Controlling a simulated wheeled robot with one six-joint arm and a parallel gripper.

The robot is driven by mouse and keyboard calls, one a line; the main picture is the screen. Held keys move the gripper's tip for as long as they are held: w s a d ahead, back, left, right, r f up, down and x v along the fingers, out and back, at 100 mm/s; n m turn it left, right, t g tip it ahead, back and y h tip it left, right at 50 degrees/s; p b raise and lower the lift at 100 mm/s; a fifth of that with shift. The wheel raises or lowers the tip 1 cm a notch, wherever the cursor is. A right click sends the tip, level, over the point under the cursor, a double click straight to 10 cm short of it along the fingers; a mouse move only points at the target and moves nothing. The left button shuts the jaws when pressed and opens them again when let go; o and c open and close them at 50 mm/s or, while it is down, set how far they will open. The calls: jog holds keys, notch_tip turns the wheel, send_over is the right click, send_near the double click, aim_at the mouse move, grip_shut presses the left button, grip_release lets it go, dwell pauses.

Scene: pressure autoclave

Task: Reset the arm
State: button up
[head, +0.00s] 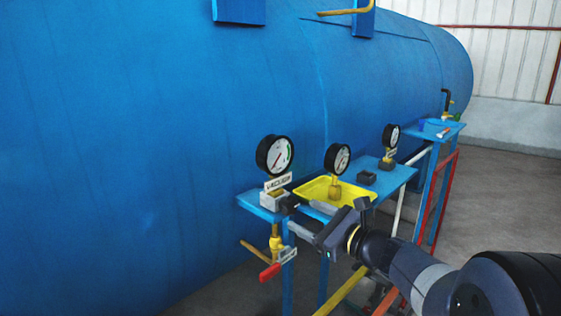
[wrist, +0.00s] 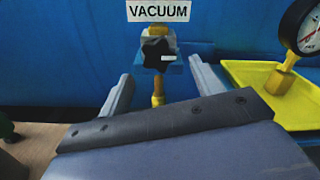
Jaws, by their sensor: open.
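My gripper (head: 306,216) is in front of the blue shelf, beside the vacuum gauge station. In the wrist view my gripper (wrist: 160,84) shows its two grey fingers spread apart, with nothing held between them. A black knob (wrist: 157,52) on a brass valve appears ahead between the fingers, under a white "VACUUM" label (wrist: 158,11). Whether the fingers touch anything there cannot be told, but a gap shows on both sides of the knob. My arm reaches in from the lower right of the head view.
A big blue autoclave (head: 180,130) fills the back. The blue shelf (head: 400,175) holds a yellow tray (head: 310,190), a vacuum gauge (head: 275,155), a gauge over the tray (head: 337,158) and another gauge (head: 391,136). A red-handled valve (head: 270,272) hangs below. Open floor lies right.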

aim_at(293, 209)
jog(key=shift+x, duration=1.95)
jog(key=shift+d, duration=0.1)
jog(key=shift+s, duration=0.1)
